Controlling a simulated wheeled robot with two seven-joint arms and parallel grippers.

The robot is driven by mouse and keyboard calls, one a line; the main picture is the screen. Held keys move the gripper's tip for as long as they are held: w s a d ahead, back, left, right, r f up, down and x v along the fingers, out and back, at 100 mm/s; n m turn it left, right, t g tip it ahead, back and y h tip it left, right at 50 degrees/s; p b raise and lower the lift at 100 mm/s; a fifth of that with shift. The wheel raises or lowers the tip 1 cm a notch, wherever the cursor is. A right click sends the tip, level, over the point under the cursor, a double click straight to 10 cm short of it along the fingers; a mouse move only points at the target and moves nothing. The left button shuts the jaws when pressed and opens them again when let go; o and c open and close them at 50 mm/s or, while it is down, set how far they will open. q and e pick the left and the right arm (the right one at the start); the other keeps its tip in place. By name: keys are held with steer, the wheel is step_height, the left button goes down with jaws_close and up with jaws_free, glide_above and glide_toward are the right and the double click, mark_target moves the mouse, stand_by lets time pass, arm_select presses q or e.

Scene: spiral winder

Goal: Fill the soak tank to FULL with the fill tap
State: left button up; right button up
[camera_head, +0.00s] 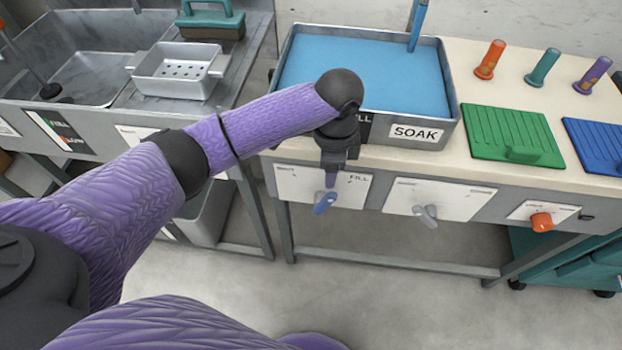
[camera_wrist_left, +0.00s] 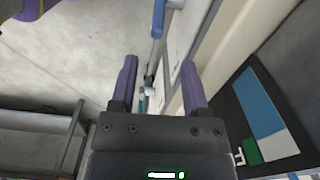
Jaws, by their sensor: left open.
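The soak tank (camera_head: 446,133) is a grey metal basin with blue liquid (camera_head: 380,70) below its rim and a SOAK label in front. Its level panel is mostly hidden by my arm in the head view; the wrist view shows a dark panel (camera_wrist_left: 265,115) with blue, white and green areas. The fill tap (camera_head: 325,203) has a blue lever under a plate marked FILL; the blue lever also shows in the wrist view (camera_wrist_left: 158,18). My left gripper (camera_head: 331,178) is open just above the lever; its fingers (camera_wrist_left: 156,72) have nothing between them. My right gripper is out of view.
A grey lever (camera_head: 426,215) and an orange knob (camera_head: 542,221) sit right along the bench front. Green (camera_head: 514,136) and blue boards and several coloured handles occupy the benchtop. A sink with a perforated tray (camera_head: 181,72) stands left. The floor in front is clear.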

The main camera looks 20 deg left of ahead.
mark_target(329, 193)
arm_select(q)
steer(key=shift+w+f+m, duration=0.1)
steer(key=shift+m, duration=0.4)
step_height(329, 193, down, 9)
steer(key=b, duration=0.5)
steer(key=shift+d, duration=0.1)
steer(key=shift+f+b, duration=0.3)
steer(key=shift+f, duration=0.05)
steer(key=shift+r, duration=0.1)
steer(key=c, duration=0.4)
jaws_close()
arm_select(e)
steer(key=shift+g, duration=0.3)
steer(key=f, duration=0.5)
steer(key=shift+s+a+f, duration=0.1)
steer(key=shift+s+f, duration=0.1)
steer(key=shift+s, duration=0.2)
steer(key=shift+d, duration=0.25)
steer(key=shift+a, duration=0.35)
